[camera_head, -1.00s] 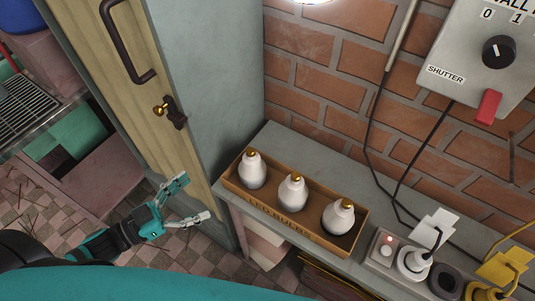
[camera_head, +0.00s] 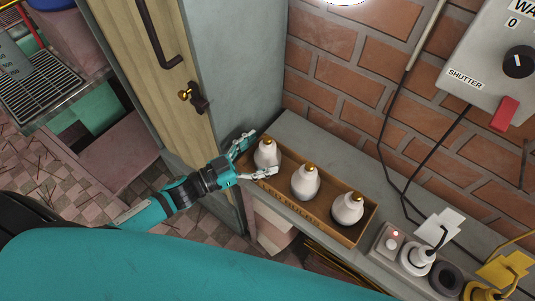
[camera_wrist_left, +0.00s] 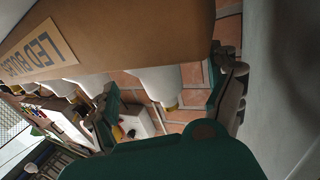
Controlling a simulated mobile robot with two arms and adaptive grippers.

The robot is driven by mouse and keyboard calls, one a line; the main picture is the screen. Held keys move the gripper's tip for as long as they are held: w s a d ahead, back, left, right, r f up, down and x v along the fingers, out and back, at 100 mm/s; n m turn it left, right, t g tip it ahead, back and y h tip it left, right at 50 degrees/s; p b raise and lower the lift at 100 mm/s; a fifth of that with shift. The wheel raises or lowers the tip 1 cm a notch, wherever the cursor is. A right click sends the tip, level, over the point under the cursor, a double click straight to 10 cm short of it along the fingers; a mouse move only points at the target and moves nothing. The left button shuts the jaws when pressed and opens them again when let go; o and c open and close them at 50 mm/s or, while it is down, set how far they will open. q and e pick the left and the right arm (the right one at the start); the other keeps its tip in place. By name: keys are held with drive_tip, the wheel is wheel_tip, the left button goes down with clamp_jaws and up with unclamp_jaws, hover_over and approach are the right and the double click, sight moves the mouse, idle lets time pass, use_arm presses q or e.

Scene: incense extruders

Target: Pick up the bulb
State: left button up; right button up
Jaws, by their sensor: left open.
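Three white bulbs with gold caps stand in a brown box (camera_head: 319,220) on the grey shelf: a left bulb (camera_head: 267,153), a middle bulb (camera_head: 305,182) and a right bulb (camera_head: 347,208). My left gripper (camera_head: 262,154) is open at the box's left end, its fingers spread on either side of the left bulb. Whether they touch it I cannot tell. In the left wrist view the nearest bulb (camera_wrist_left: 158,80) shows between the open fingers, and the box's LED BULBS label (camera_wrist_left: 40,52) is upside down. My right gripper is out of view.
A wooden door (camera_head: 150,75) and grey frame (camera_head: 237,60) stand left of the box. A brick wall (camera_head: 340,75) rises behind the shelf. A socket strip (camera_head: 388,240) with plugs and cables lies right of the box. A shutter control box (camera_head: 490,60) hangs above.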

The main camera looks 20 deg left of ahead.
use_arm(q)
drive_tip(key=shift+x, duration=1.25)
drive_tip(key=shift+s+a, duration=0.1)
drive_tip(key=shift+s, duration=0.05)
drive_tip(key=c, duration=1.3)
